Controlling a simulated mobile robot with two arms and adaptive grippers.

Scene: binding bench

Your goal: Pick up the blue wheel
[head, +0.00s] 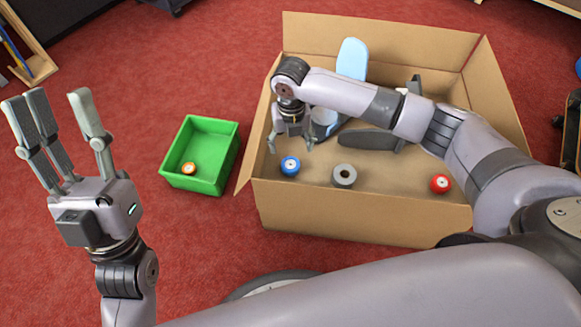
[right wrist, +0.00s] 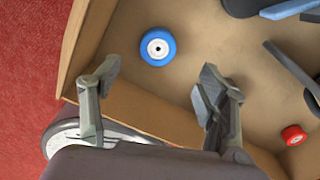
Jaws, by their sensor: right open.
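The blue wheel (head: 290,166) lies on the floor of the cardboard box (head: 350,219), near its left front corner. It also shows in the right wrist view (right wrist: 158,47), with its white hub facing up. My right gripper (head: 291,146) is open and empty above the blue wheel, inside the box. In the right wrist view its fingers (right wrist: 157,92) are spread apart, and the wheel appears beyond them, not touching. My left gripper (head: 52,97) is raised outside the box at the left, fingers up, open and empty.
In the box are a grey ring (head: 344,175), a red wheel (head: 440,184), a light blue board (head: 352,59) and dark grey parts (head: 371,139). A green bin (head: 204,155) holding an orange wheel (head: 188,168) stands left of the box on red carpet.

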